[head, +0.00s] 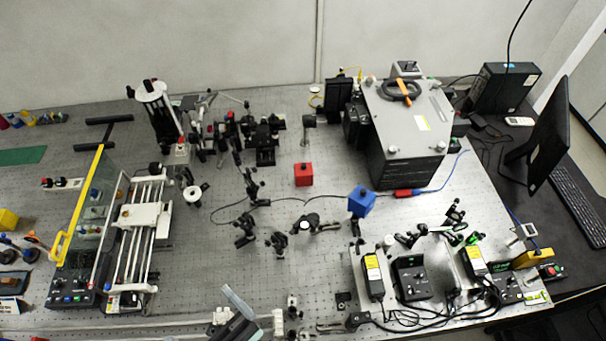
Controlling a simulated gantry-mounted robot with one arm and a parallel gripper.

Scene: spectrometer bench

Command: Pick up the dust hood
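No part is clearly labelled as the dust hood. A clear panel with a yellow frame and a yellow handle (58,247) stands tilted over the equipment at the left and looks most like a hood. At the bottom edge, a grey and dark part, likely my gripper (238,318), is cut off by the frame. Its fingers cannot be made out. It is apart from the panel and both boxes.
A large grey instrument (407,128) stands at the back right, beside a monitor (549,135). A white-railed stage (143,230) is just right of the clear panel. Small optic mounts stand mid-bench; black modules (411,278) and cables crowd the front right. Bare breadboard (210,265) lies left of centre.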

